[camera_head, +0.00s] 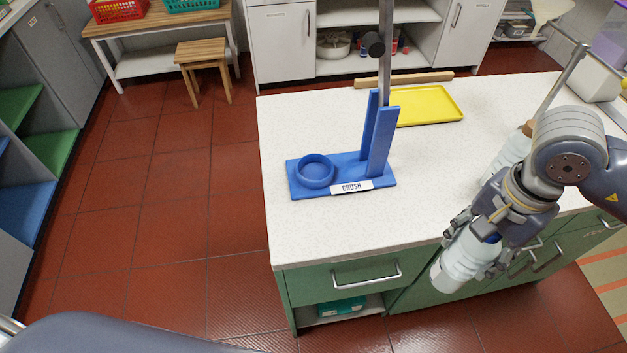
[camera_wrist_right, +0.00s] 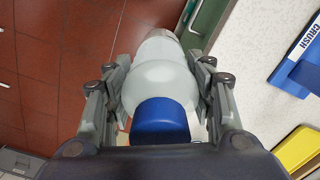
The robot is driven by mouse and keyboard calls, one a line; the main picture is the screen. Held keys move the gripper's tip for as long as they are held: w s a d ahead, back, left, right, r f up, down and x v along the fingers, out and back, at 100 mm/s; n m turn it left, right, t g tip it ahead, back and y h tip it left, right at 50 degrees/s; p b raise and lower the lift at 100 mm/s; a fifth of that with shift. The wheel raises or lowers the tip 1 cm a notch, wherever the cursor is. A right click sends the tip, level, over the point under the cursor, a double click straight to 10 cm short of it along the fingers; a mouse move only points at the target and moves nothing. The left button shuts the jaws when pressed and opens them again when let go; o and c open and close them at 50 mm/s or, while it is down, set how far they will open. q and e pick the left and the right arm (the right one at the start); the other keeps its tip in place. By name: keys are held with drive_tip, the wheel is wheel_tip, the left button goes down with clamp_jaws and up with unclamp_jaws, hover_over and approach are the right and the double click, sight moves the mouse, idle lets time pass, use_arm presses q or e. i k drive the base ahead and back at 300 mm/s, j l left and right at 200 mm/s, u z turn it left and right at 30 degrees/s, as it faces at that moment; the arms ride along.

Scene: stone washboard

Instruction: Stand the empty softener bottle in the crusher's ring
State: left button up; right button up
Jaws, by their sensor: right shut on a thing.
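The blue crusher (camera_head: 345,168) stands on the white counter, with a CRUSH label on its front edge. Its round ring (camera_head: 317,172) at the left end is empty, and its lever (camera_head: 386,40) points up. My right gripper (camera_head: 473,246) is shut on the pale softener bottle (camera_head: 462,262), in front of the counter's front edge and to the right of the crusher. The bottle is tilted, its far end down and left. In the right wrist view the bottle (camera_wrist_right: 165,82) lies between both fingers, its blue cap (camera_wrist_right: 160,122) towards my palm. My left gripper is out of view.
A yellow tray (camera_head: 430,106) and a wooden bar (camera_head: 405,79) lie behind the crusher. Another pale bottle (camera_head: 508,153) stands on the counter, partly hidden by my right arm. The counter (camera_head: 330,228) is clear in front of the crusher.

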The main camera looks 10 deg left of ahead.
sight(315, 174)
drive_tip(key=k+j, duration=0.4)
drive_tip(key=j+z, duration=0.1)
drive_tip(key=j, duration=1.7)
drive_tip(key=i, duration=0.05)
